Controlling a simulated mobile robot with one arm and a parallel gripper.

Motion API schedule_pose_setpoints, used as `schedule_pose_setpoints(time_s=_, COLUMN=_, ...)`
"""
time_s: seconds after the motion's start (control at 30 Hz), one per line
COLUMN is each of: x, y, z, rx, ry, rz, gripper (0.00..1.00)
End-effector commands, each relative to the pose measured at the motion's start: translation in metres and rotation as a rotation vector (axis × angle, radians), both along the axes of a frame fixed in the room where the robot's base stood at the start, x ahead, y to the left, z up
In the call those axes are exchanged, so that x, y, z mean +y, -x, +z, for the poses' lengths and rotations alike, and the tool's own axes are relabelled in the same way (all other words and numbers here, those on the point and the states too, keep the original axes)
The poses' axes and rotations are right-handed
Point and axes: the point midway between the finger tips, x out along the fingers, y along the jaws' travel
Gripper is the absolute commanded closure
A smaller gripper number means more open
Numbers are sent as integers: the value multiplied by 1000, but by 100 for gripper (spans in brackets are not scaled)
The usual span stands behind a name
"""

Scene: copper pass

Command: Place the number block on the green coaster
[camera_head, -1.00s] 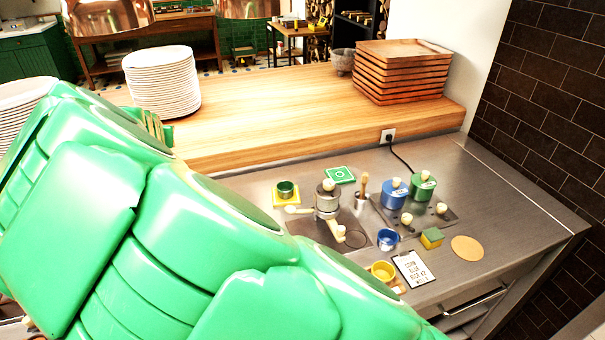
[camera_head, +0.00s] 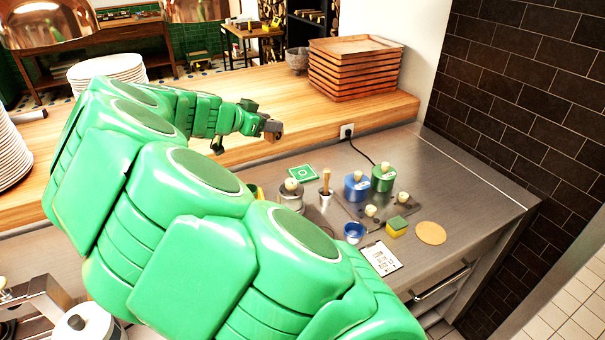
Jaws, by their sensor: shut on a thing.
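The green coaster (camera_head: 303,173), a flat green square with a white ring, lies on the steel counter behind the metal pot. My gripper (camera_head: 268,126) is above and left of it in the picture, at the front of the wooden shelf. Its jaws are shut on a small brownish thing (camera_head: 275,131). The thing is too small and too covered to show any number, so I cannot tell whether it is the number block. No other block with a number is visible. My green arm hides the left part of the counter.
A metal pot (camera_head: 291,198), a small cup with a wooden handle (camera_head: 325,188), and blue (camera_head: 356,188) and green (camera_head: 382,178) pots stand near the coaster.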

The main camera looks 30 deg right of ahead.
Motion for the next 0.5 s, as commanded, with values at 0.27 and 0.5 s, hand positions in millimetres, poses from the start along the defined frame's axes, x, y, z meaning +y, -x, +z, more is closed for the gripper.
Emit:
schedule_pose_setpoints(time_s=0.27, x=-52, y=39, z=-8, rx=14, ry=6, rz=-224, gripper=100)
schedule_pose_setpoints(time_s=0.5, x=-73, y=60, z=-13, rx=20, ry=6, rz=-330, gripper=100)
